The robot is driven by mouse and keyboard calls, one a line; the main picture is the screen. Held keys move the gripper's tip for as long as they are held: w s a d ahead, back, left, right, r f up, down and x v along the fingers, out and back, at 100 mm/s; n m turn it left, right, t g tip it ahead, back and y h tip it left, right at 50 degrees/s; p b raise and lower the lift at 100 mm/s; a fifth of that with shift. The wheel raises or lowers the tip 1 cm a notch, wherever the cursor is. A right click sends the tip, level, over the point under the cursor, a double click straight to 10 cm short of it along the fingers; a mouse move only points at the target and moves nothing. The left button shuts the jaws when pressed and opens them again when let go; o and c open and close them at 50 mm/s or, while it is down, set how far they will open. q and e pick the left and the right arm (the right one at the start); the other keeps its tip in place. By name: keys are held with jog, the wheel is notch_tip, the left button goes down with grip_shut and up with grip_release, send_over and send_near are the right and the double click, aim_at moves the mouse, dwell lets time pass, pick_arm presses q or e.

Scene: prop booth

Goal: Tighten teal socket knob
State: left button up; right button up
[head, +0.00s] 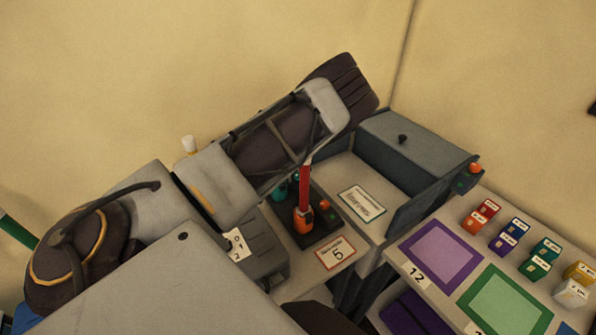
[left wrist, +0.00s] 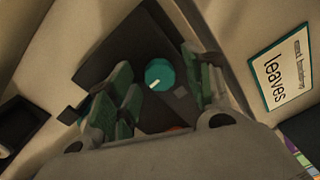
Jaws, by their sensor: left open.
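The teal socket knob (left wrist: 160,75) is round with a white pointer mark and sits on a dark panel (left wrist: 112,45). In the left wrist view it lies between the two spread fingers of my left gripper (left wrist: 163,90), with gaps visible on both sides. The fingers have green pads and hold nothing. In the head view the knob (head: 281,191) shows as a small teal patch at the edge of my left arm, which hides most of the gripper. How high the fingertips are above the panel is hard to tell. My right gripper is out of view.
A red upright handle with an orange base (head: 304,210) stands close beside the knob. A "leaves" card (head: 363,203) lies to the right, before a grey box (head: 410,143). Cards, colored mats and several small labelled blocks (head: 488,207) fill the right table.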

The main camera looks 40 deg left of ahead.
pick_arm(q)
jog(key=shift+f, duration=0.1)
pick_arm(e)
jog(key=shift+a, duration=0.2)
pick_arm(q)
jog(key=shift+c, duration=1.1)
jog(key=c, duration=0.8)
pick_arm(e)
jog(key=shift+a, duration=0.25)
